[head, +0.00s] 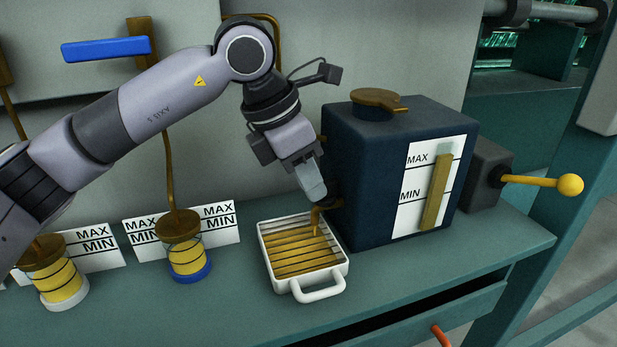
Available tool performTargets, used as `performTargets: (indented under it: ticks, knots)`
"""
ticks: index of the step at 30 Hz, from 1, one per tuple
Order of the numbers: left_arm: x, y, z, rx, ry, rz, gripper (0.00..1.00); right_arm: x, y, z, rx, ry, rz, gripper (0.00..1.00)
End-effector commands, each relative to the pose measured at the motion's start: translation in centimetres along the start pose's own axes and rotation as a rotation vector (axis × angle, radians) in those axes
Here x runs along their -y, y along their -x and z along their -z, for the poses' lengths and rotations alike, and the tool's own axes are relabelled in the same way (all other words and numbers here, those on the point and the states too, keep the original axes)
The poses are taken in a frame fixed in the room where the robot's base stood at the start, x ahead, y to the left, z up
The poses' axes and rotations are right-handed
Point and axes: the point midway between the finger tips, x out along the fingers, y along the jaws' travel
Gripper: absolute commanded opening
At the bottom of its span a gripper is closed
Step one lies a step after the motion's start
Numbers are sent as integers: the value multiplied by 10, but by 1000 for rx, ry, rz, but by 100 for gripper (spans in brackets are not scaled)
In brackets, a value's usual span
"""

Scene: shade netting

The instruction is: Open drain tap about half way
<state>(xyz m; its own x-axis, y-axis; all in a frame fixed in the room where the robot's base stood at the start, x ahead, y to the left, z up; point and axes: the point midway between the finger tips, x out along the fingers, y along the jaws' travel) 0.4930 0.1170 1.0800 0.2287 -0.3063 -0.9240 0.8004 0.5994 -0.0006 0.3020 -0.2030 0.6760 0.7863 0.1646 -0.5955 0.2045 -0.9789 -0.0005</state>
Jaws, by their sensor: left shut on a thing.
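A dark blue tank (365,165) with a brass cap (378,100) and a MAX/MIN sight gauge (433,190) stands on the green bench. The brass drain tap (318,216) sticks out low on its left side, above a white-rimmed tray (267,255). My left gripper (318,194) comes down from the upper left to the tap and is shut on part of it. The fingers hide most of the tap's handle, so how far it is turned cannot be told. My right gripper is not in view.
Two oil cups, one with a white base (64,294) and one with a blue base (190,271), stand left with MAX/MIN cards behind. A yellow-knobbed lever (569,185) juts out right. A blue handle (105,49) is at upper left. The bench's front right is clear.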

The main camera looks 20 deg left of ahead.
Motion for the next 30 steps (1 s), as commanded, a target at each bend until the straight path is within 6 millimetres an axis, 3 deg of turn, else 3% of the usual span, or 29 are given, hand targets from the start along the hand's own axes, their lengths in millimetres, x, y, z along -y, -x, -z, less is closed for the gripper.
performTargets:
  ticks: [6, 7, 9, 20, 30]
  knots:
    - [-1, 2, -2, 6, 2, -4, 0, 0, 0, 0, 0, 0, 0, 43]
    - [-1, 2, -2, 6, 2, -4, 23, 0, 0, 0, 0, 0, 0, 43]
    - [-1, 2, -1, 5, 2, -3, 43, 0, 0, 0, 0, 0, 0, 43]
    - [0, 6, -1, 4, 2, -3, 43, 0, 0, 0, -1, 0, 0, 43]
    - [-1, 58, -1, 6, 2, -4, 43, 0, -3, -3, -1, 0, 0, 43]
